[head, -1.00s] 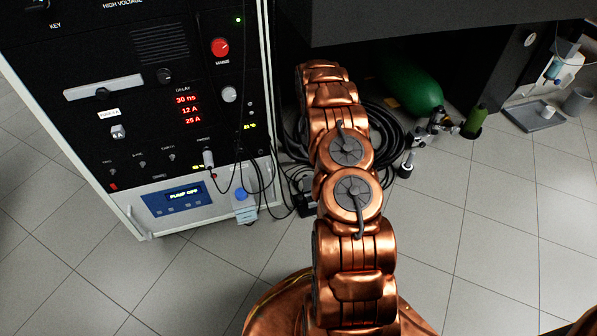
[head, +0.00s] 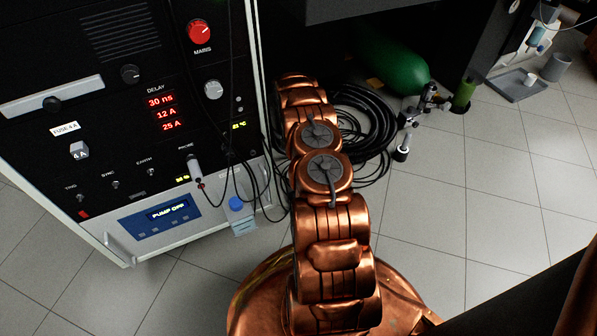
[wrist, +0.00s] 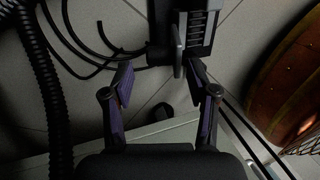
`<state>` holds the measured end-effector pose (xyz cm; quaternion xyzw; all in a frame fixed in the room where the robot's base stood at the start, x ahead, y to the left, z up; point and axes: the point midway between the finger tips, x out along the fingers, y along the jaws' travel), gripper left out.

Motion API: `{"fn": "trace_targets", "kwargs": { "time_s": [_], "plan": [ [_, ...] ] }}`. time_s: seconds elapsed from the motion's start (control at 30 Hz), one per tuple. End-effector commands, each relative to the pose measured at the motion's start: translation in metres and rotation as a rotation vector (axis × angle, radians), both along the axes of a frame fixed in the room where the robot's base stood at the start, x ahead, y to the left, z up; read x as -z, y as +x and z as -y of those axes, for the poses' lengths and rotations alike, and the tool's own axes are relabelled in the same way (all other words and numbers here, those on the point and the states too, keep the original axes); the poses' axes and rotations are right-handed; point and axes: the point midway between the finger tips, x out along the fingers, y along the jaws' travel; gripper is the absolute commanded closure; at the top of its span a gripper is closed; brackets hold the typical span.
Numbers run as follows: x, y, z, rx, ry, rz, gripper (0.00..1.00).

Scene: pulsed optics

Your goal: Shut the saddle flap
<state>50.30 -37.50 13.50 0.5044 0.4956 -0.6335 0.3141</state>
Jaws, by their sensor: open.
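My gripper (wrist: 160,78) is open in the wrist view, its two dark purple-padded fingers spread apart. Just beyond the fingertips, right of centre, is a dark block with pale ribs (wrist: 202,22). A narrow grey plate (wrist: 178,50) stands edge-on at the block's left side, near the right fingertip. It may be the saddle flap, but I cannot tell for sure, nor whether it touches the finger. Nothing shows between the fingers. The gripper does not show in the head view, and I cannot make out a flap there.
In the wrist view a ribbed black hose (wrist: 45,80) runs down the left, near thin black cables (wrist: 85,50); a brown curved body (wrist: 285,85) is at right. The head view shows a control cabinet (head: 110,120), coiled cable (head: 375,125), a green cylinder (head: 400,72) and open floor at right.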

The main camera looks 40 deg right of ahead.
Motion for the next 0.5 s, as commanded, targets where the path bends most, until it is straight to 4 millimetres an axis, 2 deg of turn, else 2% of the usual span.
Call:
{"fn": "trace_targets", "kwargs": {
  "time_s": [0.03, 0.2, 0.5],
  "plan": [
    [0.011, -0.003, -0.001, 0.000, 0.002, -0.002, 0.42],
    [0.027, -0.008, -0.002, 0.002, -0.001, 0.001, 0.42],
    [0.029, -0.009, -0.002, 0.002, -0.001, 0.002, 0.42]
  ]
}}
